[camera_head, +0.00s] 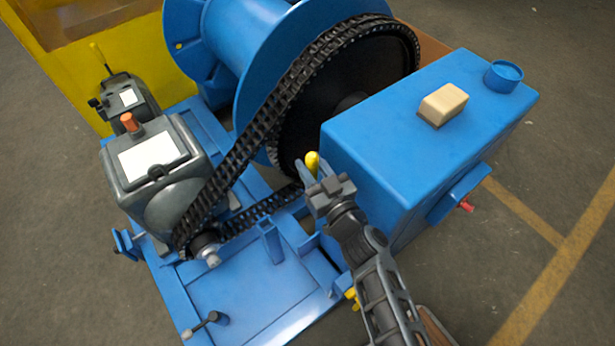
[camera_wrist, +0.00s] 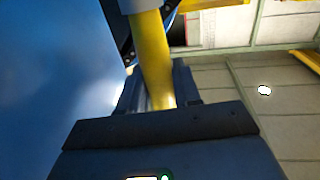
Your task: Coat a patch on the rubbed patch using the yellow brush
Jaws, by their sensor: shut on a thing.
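My gripper (camera_head: 312,180) is shut on the yellow brush (camera_head: 312,160). In the head view only a rounded yellow end shows above the fingers, between the chain and the blue box. In the wrist view the yellow handle (camera_wrist: 153,55) runs up from between the jaws (camera_wrist: 150,92) to a grey part at the top edge. The bristles cannot be made out. The black chain (camera_head: 262,120) loops from the large dark sprocket (camera_head: 325,105) down to a small sprocket. I cannot pick out a rubbed patch or any coating in either view.
The blue box (camera_head: 390,150) stands close right of my gripper, with a tan block (camera_head: 443,104) and round blue cap (camera_head: 503,75) on top. The grey motor housing (camera_head: 155,170) is at left. A blue drum (camera_head: 260,40) is behind.

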